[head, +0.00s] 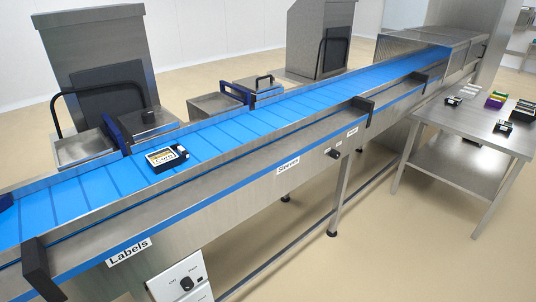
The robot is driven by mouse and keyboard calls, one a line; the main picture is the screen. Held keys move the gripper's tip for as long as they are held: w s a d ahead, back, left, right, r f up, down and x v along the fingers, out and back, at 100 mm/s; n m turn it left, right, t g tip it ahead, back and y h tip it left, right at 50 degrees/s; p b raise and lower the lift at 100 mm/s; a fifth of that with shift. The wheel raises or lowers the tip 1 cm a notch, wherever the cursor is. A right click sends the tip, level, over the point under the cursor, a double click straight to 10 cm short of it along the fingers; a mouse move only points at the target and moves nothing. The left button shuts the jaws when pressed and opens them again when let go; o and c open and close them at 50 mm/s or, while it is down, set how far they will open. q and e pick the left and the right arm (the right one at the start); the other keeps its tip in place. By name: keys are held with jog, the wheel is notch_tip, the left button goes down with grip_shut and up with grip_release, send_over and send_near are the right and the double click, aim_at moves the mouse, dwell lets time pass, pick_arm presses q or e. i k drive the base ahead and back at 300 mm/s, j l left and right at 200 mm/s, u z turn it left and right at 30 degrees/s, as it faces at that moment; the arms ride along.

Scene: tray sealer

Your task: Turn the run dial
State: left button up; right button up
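A black round dial (187,284) sits on a white panel (204,291) at the lower edge of the view, below the near side of the conveyor. Small words are printed above the dial; they look like "Off" on the left and "Run" on the right. I cannot tell clearly which way the dial points. The panel's bottom is cut off by the frame. Neither of my grippers is in view.
The blue conveyor belt (225,137) carries one labelled tray (166,158). Black brackets (36,268) stick out from its near side. Another black knob (334,154) is further along. A steel table (470,125) with small packs stands right. The floor in front is clear.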

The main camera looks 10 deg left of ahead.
aim_at(186, 283)
jog(key=u, duration=1.05)
